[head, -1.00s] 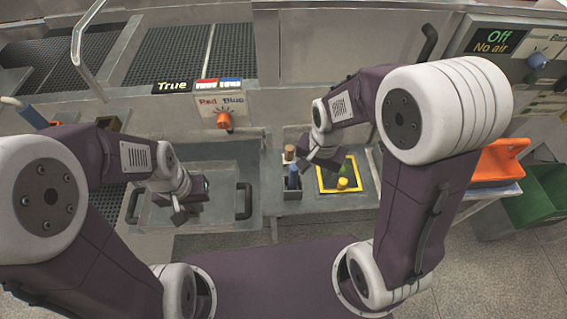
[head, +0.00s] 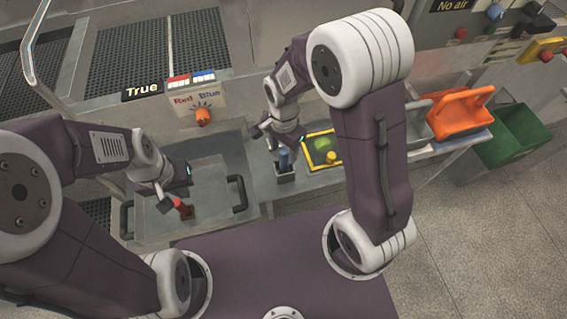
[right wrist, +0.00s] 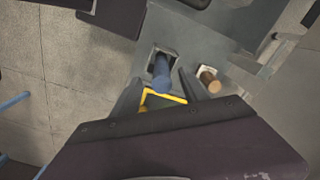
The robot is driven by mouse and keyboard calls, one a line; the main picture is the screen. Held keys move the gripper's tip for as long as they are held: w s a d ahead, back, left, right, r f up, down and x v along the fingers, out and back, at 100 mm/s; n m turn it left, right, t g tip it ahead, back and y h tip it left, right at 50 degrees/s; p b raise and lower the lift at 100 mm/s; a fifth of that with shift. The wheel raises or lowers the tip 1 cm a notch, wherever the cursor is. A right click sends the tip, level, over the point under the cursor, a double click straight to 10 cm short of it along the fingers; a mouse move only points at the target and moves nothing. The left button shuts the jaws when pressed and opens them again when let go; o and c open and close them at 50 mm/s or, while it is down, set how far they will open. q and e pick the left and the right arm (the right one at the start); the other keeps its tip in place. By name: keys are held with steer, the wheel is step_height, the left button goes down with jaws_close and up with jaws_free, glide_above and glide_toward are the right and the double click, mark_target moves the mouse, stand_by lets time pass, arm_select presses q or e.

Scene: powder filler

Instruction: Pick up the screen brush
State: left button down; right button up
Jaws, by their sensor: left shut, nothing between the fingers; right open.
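A blue upright handle (head: 284,158) stands in a grey holder on the bench, just left of the yellow-edged panel. In the right wrist view the blue handle (right wrist: 161,72) rises from a square socket. A brown, wood-coloured handle (right wrist: 209,82) stands beside it in a white-rimmed socket. I cannot tell which is the screen brush; no bristles show. My right gripper (head: 290,138) is just above and behind the blue handle. In the right wrist view its open fingers (right wrist: 160,90) point towards the blue handle. My left gripper (head: 178,211) is shut and empty over the grey tray.
A yellow-edged panel (head: 334,139) with a green item lies right of the handles. The grey tray (head: 215,213) has black side handles. A red item (head: 187,212) shows by my left gripper. An orange container (head: 460,113) and a green bin (head: 510,140) stand at right.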

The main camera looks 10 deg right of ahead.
mark_target(284, 159)
steer(key=shift+w+d+f, duration=0.1)
steer(key=shift+w+f, duration=0.05)
steer(key=shift+f, duration=1.45)
steer(key=shift+w+d+f, duration=0.1)
steer(key=shift+f, duration=1.45)
jaws_close()
